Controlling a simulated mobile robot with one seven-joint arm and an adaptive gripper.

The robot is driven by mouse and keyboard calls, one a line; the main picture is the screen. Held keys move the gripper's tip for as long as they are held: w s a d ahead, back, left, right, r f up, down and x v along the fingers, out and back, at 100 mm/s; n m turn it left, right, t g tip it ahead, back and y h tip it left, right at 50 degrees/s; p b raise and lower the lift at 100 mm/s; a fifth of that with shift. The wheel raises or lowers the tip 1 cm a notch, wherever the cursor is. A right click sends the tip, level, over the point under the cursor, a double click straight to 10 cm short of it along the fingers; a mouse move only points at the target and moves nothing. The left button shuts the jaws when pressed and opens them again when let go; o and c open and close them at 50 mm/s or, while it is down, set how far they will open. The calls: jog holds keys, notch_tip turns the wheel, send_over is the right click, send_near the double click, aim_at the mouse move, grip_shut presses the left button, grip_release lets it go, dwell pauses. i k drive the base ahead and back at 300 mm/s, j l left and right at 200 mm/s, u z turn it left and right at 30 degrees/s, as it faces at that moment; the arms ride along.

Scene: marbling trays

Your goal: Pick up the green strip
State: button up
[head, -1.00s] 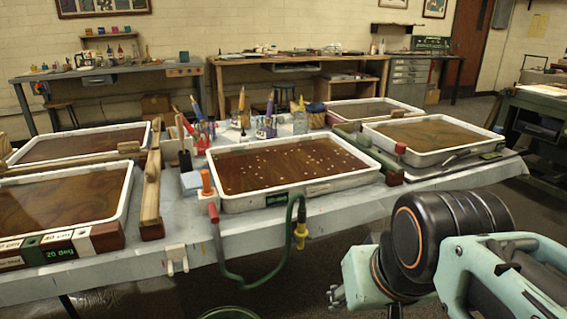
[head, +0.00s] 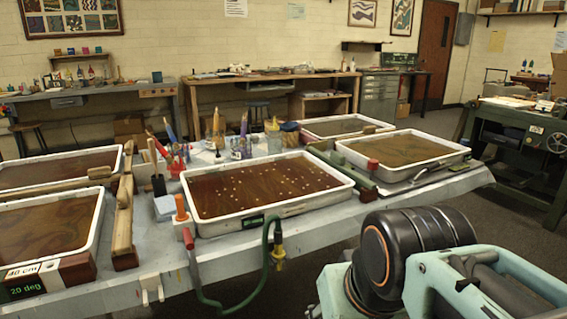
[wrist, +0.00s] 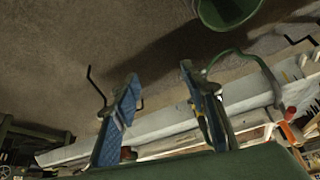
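In the head view my black and pale green arm is at the lower right, and the gripper's fingers are not clearly seen there.
White-rimmed trays of brown liquid cover the table, including the middle tray (head: 200,212). A green hose (head: 266,250) hangs over the front edge, and also shows in the wrist view (wrist: 262,66). A green bucket (wrist: 226,12) stands on the floor. Tools crowd behind the middle tray.

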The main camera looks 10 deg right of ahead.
aim_at(335, 161)
jog(key=i+l+u, duration=0.1)
jog(key=l, duration=0.25)
jog(key=i+l+u, duration=0.1)
jog(key=l, duration=0.25)
jog(key=i+l+u, duration=0.1)
jog(key=i+l, duration=0.15)
jog(key=l, duration=0.15)
